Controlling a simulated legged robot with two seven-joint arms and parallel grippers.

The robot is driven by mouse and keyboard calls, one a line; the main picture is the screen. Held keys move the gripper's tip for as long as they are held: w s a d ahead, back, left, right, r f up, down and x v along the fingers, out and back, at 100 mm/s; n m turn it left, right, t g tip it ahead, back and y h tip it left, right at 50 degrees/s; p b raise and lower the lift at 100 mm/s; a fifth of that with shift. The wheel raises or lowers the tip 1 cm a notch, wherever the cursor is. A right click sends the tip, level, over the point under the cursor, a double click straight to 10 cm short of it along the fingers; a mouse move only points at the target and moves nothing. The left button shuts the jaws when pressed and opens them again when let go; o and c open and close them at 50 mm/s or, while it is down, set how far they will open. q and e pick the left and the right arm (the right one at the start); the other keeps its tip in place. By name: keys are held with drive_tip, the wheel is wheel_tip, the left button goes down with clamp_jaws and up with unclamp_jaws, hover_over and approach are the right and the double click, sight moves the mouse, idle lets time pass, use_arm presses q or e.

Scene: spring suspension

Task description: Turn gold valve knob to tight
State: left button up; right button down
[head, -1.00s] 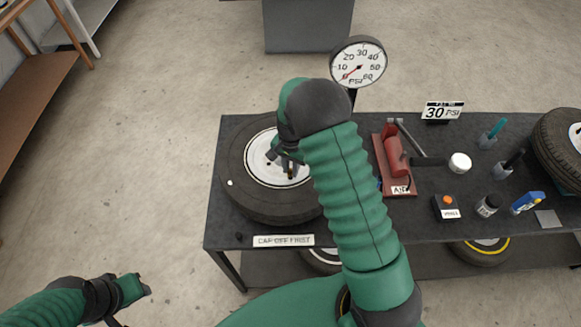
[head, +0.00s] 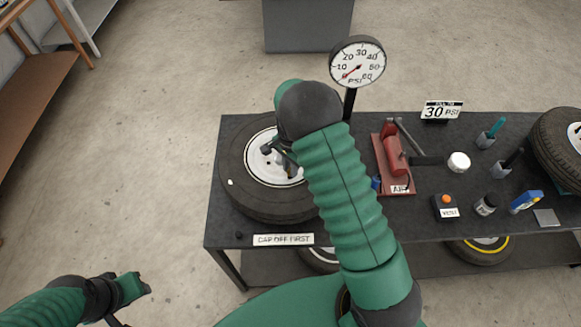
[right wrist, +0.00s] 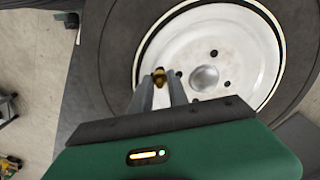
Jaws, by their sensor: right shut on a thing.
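The gold valve knob (right wrist: 158,72) shows as a small brass piece at the fingertips of my right gripper (right wrist: 160,80) in the right wrist view. The fingers are shut on it, over the white wheel (right wrist: 200,40). In the head view my right gripper (head: 280,155) is over the wheel of the tyre (head: 240,195) lying flat at the table's left; my forearm covers part of it, and the knob is hard to make out. My left gripper (head: 135,288) is at the lower left, away from the table; its jaws are too small to read.
A red pump (head: 393,158), a 30 PSI sign (head: 440,110), a box with an orange button (head: 446,206) and a white-headed mallet (head: 458,162) are to the right. A "CAP OFF FIRST" label (head: 283,239) lies at the front edge.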

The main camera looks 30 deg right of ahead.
drive_tip(key=c, duration=1.3)
unclamp_jaws()
wheel_tip(320, 180, up, 17)
drive_tip(key=b, duration=0.2)
drive_tip(key=shift+w+f+b, duration=0.15)
drive_tip(key=shift+f+b, duration=0.05)
drive_tip(key=shift+b, duration=0.2)
drive_tip(key=s+a+f+n+t+b, duration=0.1)
drive_tip(key=s+a+f+n+b, duration=0.1)
drive_tip(key=s+a+f+n, duration=0.1)
drive_tip(key=s+a+f+n+b, duration=0.1)
drive_tip(key=s+a+f+n, duration=0.3)
drive_tip(key=s+n, duration=0.3)
drive_tip(key=s+a+f+n+t+b, duration=0.1)
drive_tip(key=s+a+f+n+b, duration=0.1)
drive_tip(key=s+a+f+n, duration=0.2)
drive_tip(key=shift+s+a+f+n+t+b, duration=0.15)
drive_tip(key=shift+s+f+n, duration=0.25)
drive_tip(key=shift+s, duration=0.15)
drive_tip(key=shift+s+a+f+n+t+b, duration=0.1)
drive_tip(key=shift+s+f+n+t+b, duration=0.05)
drive_tip(key=shift+s+f+n, duration=0.3)
